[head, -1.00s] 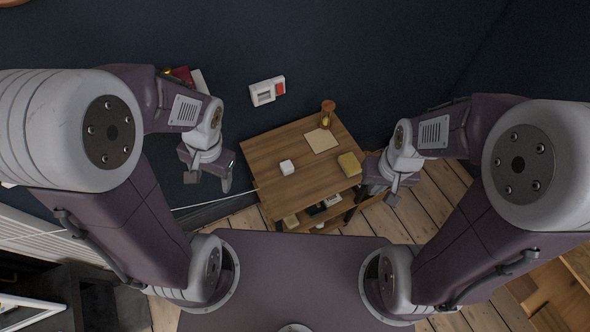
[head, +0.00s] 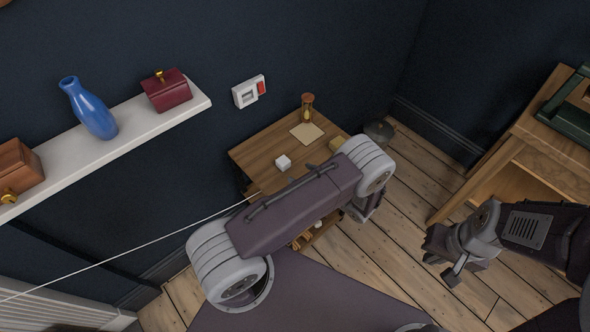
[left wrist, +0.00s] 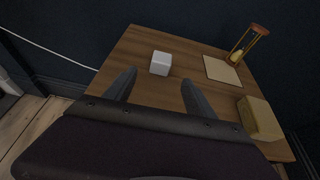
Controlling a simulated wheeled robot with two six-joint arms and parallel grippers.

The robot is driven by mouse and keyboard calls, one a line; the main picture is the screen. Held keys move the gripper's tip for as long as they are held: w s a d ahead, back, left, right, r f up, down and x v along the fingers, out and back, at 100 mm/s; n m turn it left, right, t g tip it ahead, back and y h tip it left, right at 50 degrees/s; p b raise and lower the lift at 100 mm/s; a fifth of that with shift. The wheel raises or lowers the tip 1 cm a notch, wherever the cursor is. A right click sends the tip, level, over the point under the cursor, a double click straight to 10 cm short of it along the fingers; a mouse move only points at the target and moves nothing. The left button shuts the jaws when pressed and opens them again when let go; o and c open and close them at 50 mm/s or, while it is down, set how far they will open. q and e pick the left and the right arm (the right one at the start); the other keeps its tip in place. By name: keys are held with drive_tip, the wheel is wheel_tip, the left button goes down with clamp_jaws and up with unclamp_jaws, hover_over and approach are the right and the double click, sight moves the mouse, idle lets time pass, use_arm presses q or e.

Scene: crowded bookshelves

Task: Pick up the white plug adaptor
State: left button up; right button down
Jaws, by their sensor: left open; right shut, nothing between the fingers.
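The white plug adaptor (head: 283,162) is a small white cube resting on top of the wooden table (head: 262,150). It also shows in the left wrist view (left wrist: 160,63), between and just beyond the fingertips of my left gripper (left wrist: 158,78). That gripper is open and empty, with the adaptor apart from its fingers. In the head view my left arm hides most of it. My right gripper (head: 450,272) is shut and empty, out to the right over the floor.
An hourglass (head: 307,107), a flat beige sheet (head: 306,133) and a yellowish block (left wrist: 260,118) share the tabletop. A wall switch (head: 248,92) is above. A white shelf (head: 140,125) holds a blue vase and boxes. A white cable (head: 130,250) runs towards the table.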

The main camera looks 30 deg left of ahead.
sight(287, 166)
use_arm(q)
drive_tip(key=shift+d+f, duration=0.3)
drive_tip(key=shift+f, duration=0.25)
drive_tip(key=x, duration=0.3)
drive_tip(key=shift+a, duration=0.25)
drive_tip(key=x, duration=0.5)
drive_tip(key=shift+w+a, duration=0.2)
drive_tip(key=shift+a, duration=0.1)
drive_tip(key=shift+r, duration=0.1)
clamp_jaws()
wheel_tip(287, 166, up, 4)
drive_tip(key=shift+r+p, duration=0.2)
drive_tip(key=shift+p, duration=0.2)
drive_tip(key=w+d+r, duration=0.3)
drive_tip(key=d+r, duration=0.3)
drive_tip(key=d, duration=0.5)
drive_tip(key=shift+d+r+b, duration=0.2)
drive_tip(key=shift+r+b, duration=0.1)
